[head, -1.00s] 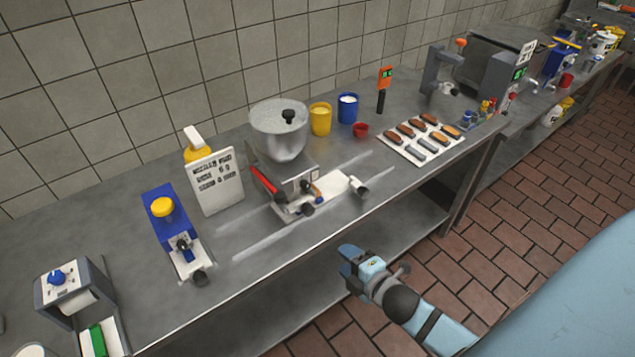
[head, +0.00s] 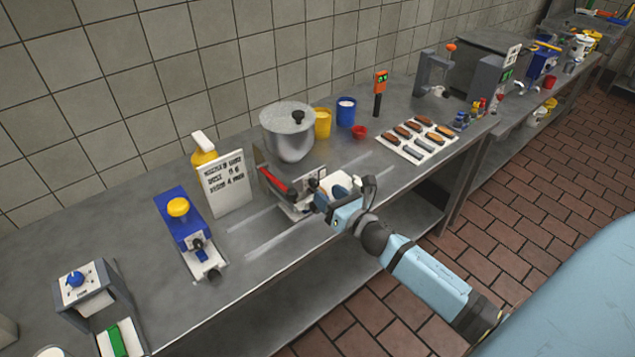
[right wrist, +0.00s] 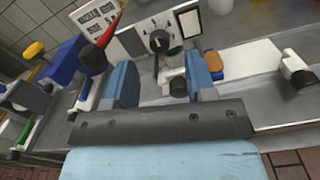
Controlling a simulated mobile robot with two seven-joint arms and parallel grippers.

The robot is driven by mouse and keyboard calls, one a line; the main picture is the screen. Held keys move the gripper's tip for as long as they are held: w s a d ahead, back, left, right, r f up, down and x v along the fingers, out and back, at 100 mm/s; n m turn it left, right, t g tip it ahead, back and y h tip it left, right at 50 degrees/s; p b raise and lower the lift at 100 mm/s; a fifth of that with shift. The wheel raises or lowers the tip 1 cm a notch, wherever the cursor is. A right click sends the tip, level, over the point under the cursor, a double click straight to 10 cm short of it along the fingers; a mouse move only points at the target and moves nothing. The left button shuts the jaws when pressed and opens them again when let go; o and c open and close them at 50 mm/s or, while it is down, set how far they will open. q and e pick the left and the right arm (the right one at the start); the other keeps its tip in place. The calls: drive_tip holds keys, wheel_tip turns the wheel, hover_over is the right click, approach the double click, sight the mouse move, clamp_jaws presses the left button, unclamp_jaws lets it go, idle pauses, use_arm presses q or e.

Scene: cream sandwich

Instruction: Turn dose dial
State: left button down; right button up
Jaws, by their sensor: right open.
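The dispenser with a grey hopper (head: 288,140) stands mid-counter, a red-handled lever on its left. In the right wrist view its front panel shows a black dial (right wrist: 159,41) with a light pointer mark. I take this as the dose dial. My right gripper (head: 338,198) is in front of the dispenser, over the counter's front edge, and hides part of it. In the wrist view the open blue fingers (right wrist: 160,80) point at the panel, below the dial and apart from it. A dark round part (right wrist: 178,86) shows between the fingers. My left gripper is not in view.
A white sign (head: 226,183) and a blue device with a yellow knob (head: 178,207) stand left of the dispenser. Yellow and blue cups (head: 346,112), a red cup and a tray of eclair-like pieces (head: 402,154) stand to its right.

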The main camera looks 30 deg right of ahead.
sight(316, 185)
drive_tip(key=w, duration=0.5)
drive_tip(key=shift+a+p, duration=0.2)
drive_tip(key=shift+p, duration=0.15)
drive_tip(key=shift+s, duration=0.1)
drive_tip(key=c, duration=0.9)
